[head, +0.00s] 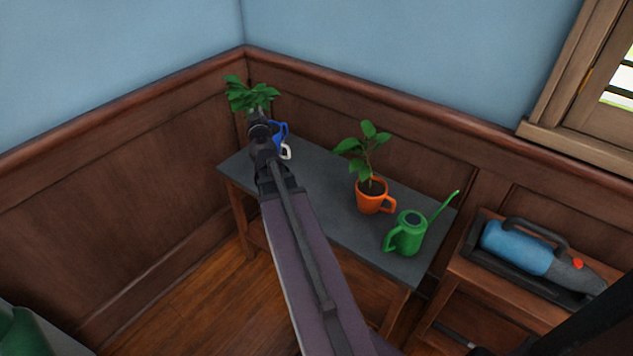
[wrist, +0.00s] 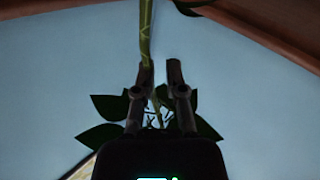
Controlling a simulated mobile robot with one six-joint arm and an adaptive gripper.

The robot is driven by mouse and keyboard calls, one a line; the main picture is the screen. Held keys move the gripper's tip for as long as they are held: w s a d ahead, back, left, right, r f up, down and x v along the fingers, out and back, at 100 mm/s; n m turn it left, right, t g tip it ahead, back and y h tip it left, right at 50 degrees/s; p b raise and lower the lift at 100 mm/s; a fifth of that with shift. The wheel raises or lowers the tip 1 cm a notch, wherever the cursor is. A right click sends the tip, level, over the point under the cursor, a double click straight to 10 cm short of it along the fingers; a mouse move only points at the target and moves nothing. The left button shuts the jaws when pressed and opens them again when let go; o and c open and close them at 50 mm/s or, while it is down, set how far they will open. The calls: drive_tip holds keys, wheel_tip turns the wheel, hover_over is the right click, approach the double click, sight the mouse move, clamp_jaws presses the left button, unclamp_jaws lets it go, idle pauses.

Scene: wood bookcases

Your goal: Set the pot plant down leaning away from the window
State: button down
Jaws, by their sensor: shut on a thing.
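A leafy green plant (head: 250,95) shows at the far left end of the grey-topped table (head: 320,190), by the wall corner. My gripper (head: 261,125) is right at it, shut on the pot plant. The wrist view shows a green stem (wrist: 147,30) at my fingertips (wrist: 161,72) and dark leaves (wrist: 100,128) around the fingers. A blue handled thing (head: 281,130) shows beside my gripper; I cannot tell whether it is this plant's pot. The pot's base is hidden. The window (head: 618,85) is at the upper right, beyond the table's other end.
A second plant in an orange handled pot (head: 370,196) stands upright mid-table. A green watering can (head: 406,233) is to its right. A small white thing (head: 287,151) is beside my gripper. A blue handheld vacuum (head: 515,248) lies on a separate wooden stand. Panelled walls meet behind the table.

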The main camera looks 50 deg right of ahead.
sight(280, 135)
drive_tip(key=s+d+m+g+h, duration=0.1)
drive_tip(key=s+d+f+m+g+h+b, duration=0.1)
drive_tip(key=s+d+g+h, duration=0.1)
drive_tip(key=s+d+m+g+h, duration=0.1)
drive_tip(key=m, duration=0.1)
drive_tip(key=shift+s+d+f+g+h, duration=0.15)
drive_tip(key=shift+s+f+g+h, duration=0.15)
drive_tip(key=shift+g, duration=0.1)
drive_tip(key=s+f+m+g+b, duration=0.2)
drive_tip(key=s+m+g, duration=0.4)
drive_tip(key=s+g, duration=0.3)
drive_tip(key=s+f+m+g+b, duration=0.2)
drive_tip(key=s+m+g, duration=0.5)
drive_tip(key=s+g, duration=0.3)
drive_tip(key=shift+a+h, duration=0.2)
drive_tip(key=shift+h, duration=0.1)
drive_tip(key=shift+s, duration=0.1)
drive_tip(key=shift+b, duration=0.3)
drive_tip(key=w+d, duration=0.3)
drive_tip(key=w, duration=0.3)
drive_tip(key=w+d+f+b, duration=0.1)
drive_tip(key=w+d, duration=0.3)
drive_tip(key=w, duration=0.2)
drive_tip(key=shift+w+d+f, duration=0.15)
drive_tip(key=shift+w+f, duration=0.1)
drive_tip(key=shift+w, duration=0.15)
